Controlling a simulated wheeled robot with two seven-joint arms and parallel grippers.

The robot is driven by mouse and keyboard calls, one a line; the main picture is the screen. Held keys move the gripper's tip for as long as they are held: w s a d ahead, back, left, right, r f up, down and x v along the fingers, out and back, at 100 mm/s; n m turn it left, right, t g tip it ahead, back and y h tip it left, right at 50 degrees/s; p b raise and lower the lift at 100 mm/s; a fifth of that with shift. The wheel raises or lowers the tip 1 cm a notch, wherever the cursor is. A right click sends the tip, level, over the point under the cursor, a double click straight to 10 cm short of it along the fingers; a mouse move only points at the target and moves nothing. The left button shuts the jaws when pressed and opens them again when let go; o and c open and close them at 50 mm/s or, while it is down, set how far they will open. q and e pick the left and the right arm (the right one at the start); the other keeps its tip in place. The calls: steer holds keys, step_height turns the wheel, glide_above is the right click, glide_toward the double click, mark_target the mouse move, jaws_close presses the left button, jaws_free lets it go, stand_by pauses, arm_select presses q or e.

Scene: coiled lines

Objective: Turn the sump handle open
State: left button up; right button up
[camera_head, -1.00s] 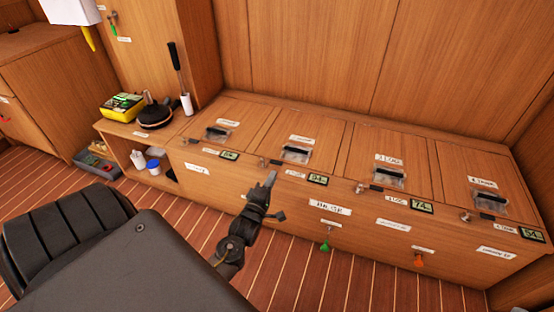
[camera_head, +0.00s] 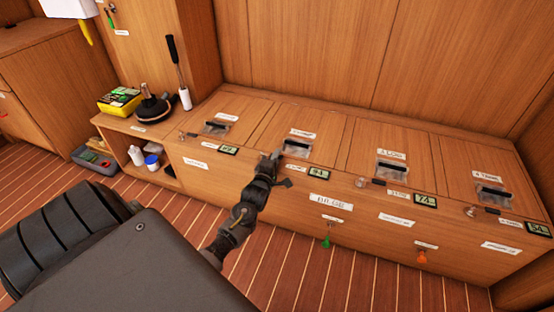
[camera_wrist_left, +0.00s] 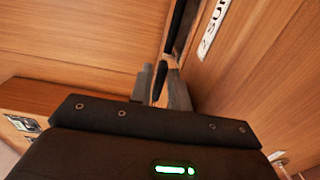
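My left gripper (camera_head: 271,161) is at the front top edge of the long locker, beside the second lid, whose label (camera_wrist_left: 214,27) is only partly legible in the wrist view. A black bar handle (camera_head: 297,149) on a clear recessed box lies in that lid, just beyond the fingertips. In the left wrist view the two fingers stand apart, with a dark handle-like piece (camera_wrist_left: 160,80) in line between them. I cannot tell whether they touch it. My gripper hides most of the small fitting at this edge. My right gripper is not in view.
Similar fittings sit by the third lid (camera_head: 361,182) and the fourth lid (camera_head: 470,211). Small displays (camera_head: 425,200) line the front edge. A green tag (camera_head: 326,241) and an orange tag (camera_head: 422,257) hang on the front. A yellow box (camera_head: 120,101) stands on the left shelf.

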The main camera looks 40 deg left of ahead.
arm_select(q)
steer(key=shift+w+a, duration=0.1)
steer(key=shift+w, duration=0.2)
jaws_close()
